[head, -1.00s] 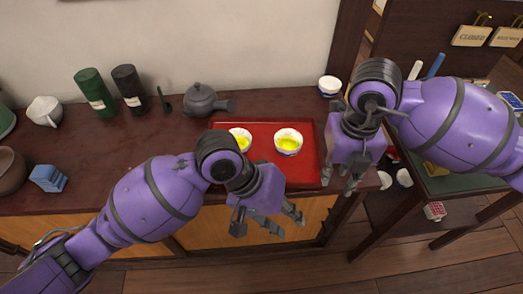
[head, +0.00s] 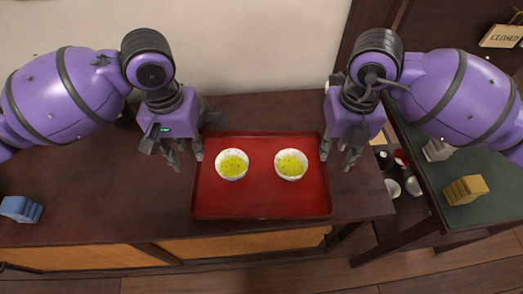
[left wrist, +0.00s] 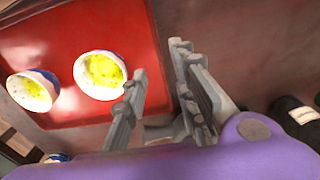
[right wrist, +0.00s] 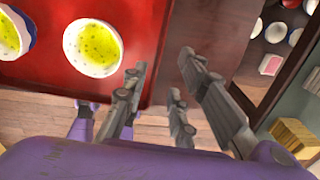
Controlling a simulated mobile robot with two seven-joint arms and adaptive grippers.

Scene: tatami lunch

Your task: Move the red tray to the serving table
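The red tray (head: 260,205) lies flat on the dark wooden counter, with two white bowls of yellow-green liquid on it, a left bowl (head: 232,164) and a right bowl (head: 290,164). My left gripper (head: 186,160) is open at the tray's left edge. In the left wrist view its spread fingers (left wrist: 158,62) lie on either side of the tray's rim, with nothing held. My right gripper (head: 338,160) is open at the tray's right edge, and in the right wrist view its fingers (right wrist: 162,65) also lie on either side of the rim. I cannot tell whether any finger touches the tray.
A green-topped table (head: 425,180) stands to the right, holding a yellow block stack (head: 466,190). A gap with shelved cups separates it from the counter. A blue block stack (head: 20,208) sits at the counter's left. The counter left of the tray is mostly clear.

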